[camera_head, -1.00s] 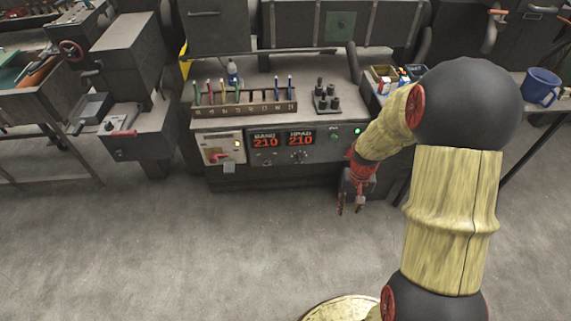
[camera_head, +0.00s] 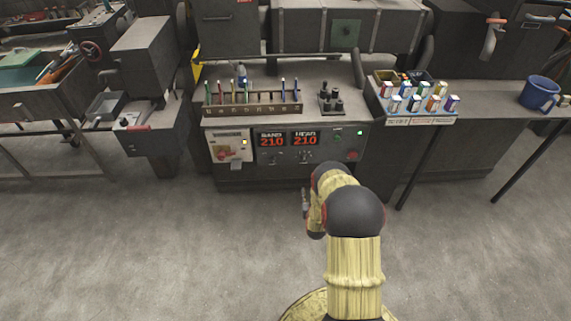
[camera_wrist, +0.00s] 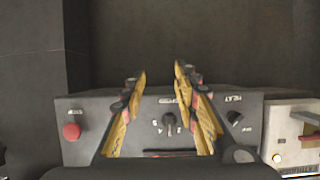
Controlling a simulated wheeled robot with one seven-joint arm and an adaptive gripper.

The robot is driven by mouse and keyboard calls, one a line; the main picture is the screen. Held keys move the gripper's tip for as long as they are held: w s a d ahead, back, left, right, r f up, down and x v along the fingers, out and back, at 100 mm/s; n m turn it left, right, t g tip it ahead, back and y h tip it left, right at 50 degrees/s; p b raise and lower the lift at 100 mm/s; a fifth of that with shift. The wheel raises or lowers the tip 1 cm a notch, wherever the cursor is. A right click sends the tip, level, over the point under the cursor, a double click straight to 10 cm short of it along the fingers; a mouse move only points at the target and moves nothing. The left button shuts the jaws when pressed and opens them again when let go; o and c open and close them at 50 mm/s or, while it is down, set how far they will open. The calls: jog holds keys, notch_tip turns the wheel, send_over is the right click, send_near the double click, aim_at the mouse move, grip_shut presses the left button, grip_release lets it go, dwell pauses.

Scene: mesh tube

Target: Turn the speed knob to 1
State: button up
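The speed knob (camera_wrist: 169,119) is a small dark knob on the grey control panel (camera_wrist: 240,140), in the middle of the wrist view, with small numerals around it. Its lettering looks upside down, and I cannot tell its exact setting. It shows very small in the head view (camera_head: 304,157), below the red number displays. My gripper (camera_wrist: 161,73) is open and empty; its yellow-and-dark fingers stand on either side of the knob in the wrist view, apparently not touching it. In the head view my gripper (camera_head: 306,199) is partly hidden by my arm, in front of the panel.
A red button (camera_wrist: 71,131) is left of the knob in the wrist view, and a heat knob (camera_wrist: 234,117) is right of it. A pale switch plate (camera_head: 229,147) sits at the panel's left end in the head view. The floor before the bench is clear.

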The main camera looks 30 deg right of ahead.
aim_at(305, 159)
jog(key=w+d+r+t+h, duration=0.15)
jog(key=w+r+t, duration=0.25)
jog(key=r, duration=0.7)
jog(key=shift+h, duration=0.25)
jog(key=shift+a+b+x, duration=0.1)
jog(key=shift+b+x, duration=0.45)
jog(key=shift+x, duration=1.35)
jog(key=shift+a+b+x, duration=0.15)
jog(key=shift+b+x, duration=0.4)
jog(key=shift+x, duration=1.35)
jog(key=shift+w, duration=0.15)
jog(key=shift+c, duration=1)
grip_shut()
